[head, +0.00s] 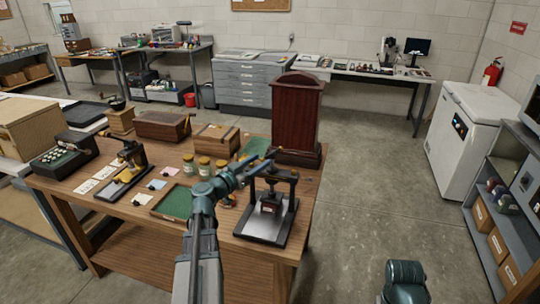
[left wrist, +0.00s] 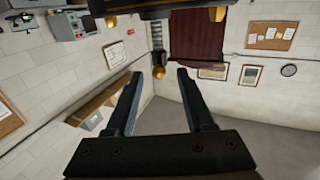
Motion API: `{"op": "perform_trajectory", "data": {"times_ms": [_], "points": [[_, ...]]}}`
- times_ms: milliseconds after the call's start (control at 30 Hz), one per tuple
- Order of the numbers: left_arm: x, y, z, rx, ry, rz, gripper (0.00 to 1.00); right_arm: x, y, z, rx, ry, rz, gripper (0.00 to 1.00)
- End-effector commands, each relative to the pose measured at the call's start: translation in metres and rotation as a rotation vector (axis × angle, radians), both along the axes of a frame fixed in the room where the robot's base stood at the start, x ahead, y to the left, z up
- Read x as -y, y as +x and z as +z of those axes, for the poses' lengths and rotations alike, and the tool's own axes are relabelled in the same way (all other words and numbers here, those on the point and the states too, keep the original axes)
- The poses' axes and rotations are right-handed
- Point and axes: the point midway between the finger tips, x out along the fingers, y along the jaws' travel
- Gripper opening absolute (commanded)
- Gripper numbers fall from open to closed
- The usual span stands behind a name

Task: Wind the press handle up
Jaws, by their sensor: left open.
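The press (head: 285,225) is a small black frame on a grey base at the front right of the wooden table. Its top, with the handle (head: 286,173), is partly behind my left gripper (head: 264,164). In the left wrist view the gripper (left wrist: 158,74) is open, with two dark fingers apart. A brass-coloured knob (left wrist: 158,72) shows between the fingertips, below a threaded rod (left wrist: 157,35). I cannot tell whether the fingers touch it. A dark bar with brass-coloured parts crosses the top of that view. My right gripper is not in view.
A tall dark red wooden case (head: 296,115) stands just behind the press. Several jars (head: 204,167), a green-lined tray (head: 172,204) and a brass-and-black device (head: 130,158) are on the table to the left.

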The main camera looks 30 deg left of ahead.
Motion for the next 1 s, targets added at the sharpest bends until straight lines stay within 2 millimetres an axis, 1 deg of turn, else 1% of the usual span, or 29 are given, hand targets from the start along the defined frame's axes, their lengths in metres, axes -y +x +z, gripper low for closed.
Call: {"op": "perform_trajectory", "data": {"times_ms": [33,100,200,300,500,800,967,1000], "points": [[0.001,0.013,0.0,0.0,0.0,-0.004,0.54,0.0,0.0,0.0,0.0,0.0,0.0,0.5],[0.003,0.025,0.0,0.0,0.0,-0.003,0.54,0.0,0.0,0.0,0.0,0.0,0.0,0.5],[0.006,0.04,0.0,0.0,0.0,-0.002,0.54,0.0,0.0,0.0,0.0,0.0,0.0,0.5],[0.007,0.05,0.0,0.0,0.0,-0.002,0.54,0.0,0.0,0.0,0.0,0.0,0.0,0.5],[0.01,0.06,0.0,0.0,0.0,0.0,0.54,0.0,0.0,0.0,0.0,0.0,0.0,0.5],[0.01,0.061,0.0,0.0,0.0,0.0,0.54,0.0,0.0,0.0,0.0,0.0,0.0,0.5],[0.01,0.061,0.0,0.0,0.0,0.0,0.25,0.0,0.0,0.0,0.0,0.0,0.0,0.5],[0.01,0.061,0.0,0.0,0.0,0.0,0.17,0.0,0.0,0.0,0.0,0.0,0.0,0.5]]}}
